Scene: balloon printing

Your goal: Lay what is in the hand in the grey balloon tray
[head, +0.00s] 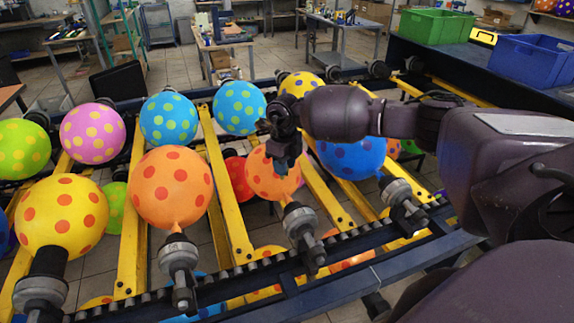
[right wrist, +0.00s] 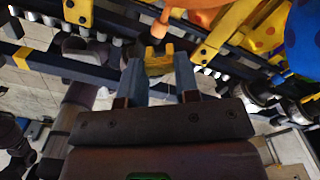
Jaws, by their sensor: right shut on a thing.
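My right gripper (head: 284,160) comes in from the right and hangs in front of an orange balloon with red dots (head: 266,182). In the right wrist view its two blue-grey fingers (right wrist: 160,72) are shut on a small yellow thing (right wrist: 158,62). Its exact shape is hard to tell, and in the head view I cannot make it out. I cannot make out a grey balloon tray in either view. My left gripper is not in view.
Inflated dotted balloons, such as another orange one (head: 170,187), stand on nozzles along the blue-framed machine with yellow bars (head: 222,180). A green crate (head: 436,27) and a blue crate (head: 531,61) stand on a dark surface at the back right.

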